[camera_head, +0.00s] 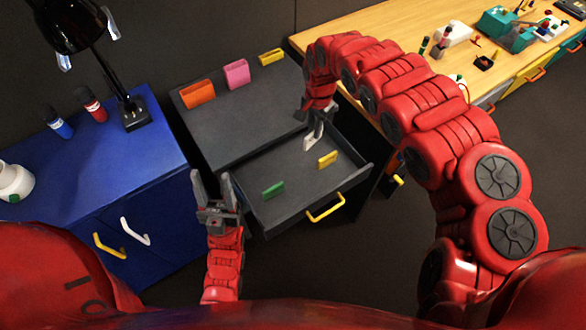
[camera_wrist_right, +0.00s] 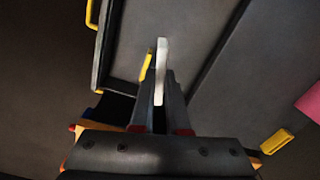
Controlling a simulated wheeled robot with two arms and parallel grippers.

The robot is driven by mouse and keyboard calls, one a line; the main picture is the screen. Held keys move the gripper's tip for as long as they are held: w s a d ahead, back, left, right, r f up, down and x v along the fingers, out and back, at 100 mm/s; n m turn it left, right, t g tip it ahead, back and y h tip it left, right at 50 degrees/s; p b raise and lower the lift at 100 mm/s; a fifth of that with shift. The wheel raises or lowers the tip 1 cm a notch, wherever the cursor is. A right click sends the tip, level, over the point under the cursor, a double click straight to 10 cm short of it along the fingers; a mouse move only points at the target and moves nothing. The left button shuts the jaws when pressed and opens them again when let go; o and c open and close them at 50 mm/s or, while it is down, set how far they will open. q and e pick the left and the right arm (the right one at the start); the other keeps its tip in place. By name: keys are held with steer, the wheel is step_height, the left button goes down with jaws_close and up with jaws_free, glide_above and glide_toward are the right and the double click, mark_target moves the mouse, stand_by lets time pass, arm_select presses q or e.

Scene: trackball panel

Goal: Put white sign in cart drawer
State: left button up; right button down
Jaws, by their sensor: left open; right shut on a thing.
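My right gripper (camera_head: 318,130) reaches in from the right over the open cart drawer (camera_head: 292,205). It is shut on the white sign (camera_head: 309,143), whose pale edge stands between the fingers in the right wrist view (camera_wrist_right: 162,58). The sign is above the back part of the drawer; I cannot tell whether it touches the floor. A green sign (camera_head: 273,190) and a yellow sign (camera_head: 327,159) stand inside the drawer. My left gripper (camera_head: 211,182) is open and empty, just left of the drawer's front corner.
Orange (camera_head: 198,93), pink (camera_head: 236,73) and yellow (camera_head: 271,57) signs stand on the dark cart top (camera_head: 225,120). A blue cabinet (camera_head: 95,180) with a lamp is left. A wooden workbench (camera_head: 385,35) is behind. The drawer has a yellow handle (camera_head: 325,208).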

steer(key=s+a+f+m, duration=0.3)
steer(key=s+f, duration=0.1)
steer(key=f, duration=0.3)
glide_above(301, 179)
step_height(301, 179, down, 6)
step_height(301, 179, down, 2)
steer(key=shift+s+a+f+p, duration=0.15)
steer(key=shift+p, duration=0.25)
steer(key=shift+d+f, duration=0.2)
steer(key=shift+f, duration=0.25)
steer(key=shift+f, duration=0.1)
steer(key=c, duration=0.9)
jaws_free()
